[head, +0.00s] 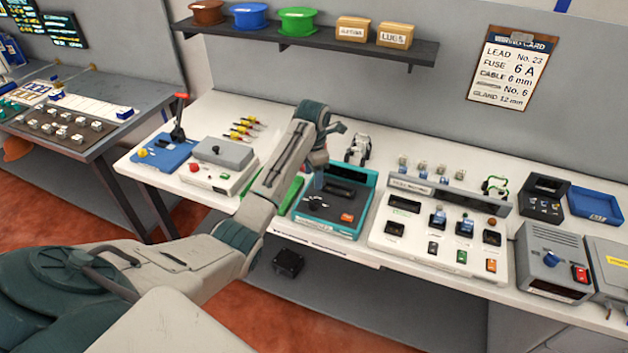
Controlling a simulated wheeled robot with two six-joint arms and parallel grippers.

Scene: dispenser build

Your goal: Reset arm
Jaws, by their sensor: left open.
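My left arm comes in from the lower left and reaches over the white workbench (330,245). My left gripper (319,181) points down above the back left part of the teal device (330,221), which has a dark knob and an orange button. The gripper is open and I see nothing held in it. The wrist and forearm hide part of the bench and most of a green item (291,195) behind them. I cannot tell whether the fingertips touch the teal device. My right gripper is out of view.
Left of the arm stand a blue lever press (165,152) and a grey-topped box (219,152). To the right are a white panel (440,235) with several modules, a grey box (551,262) and a blue tray (594,204). A shelf (320,40) hangs above; a wiring card (507,68) is on the wall.

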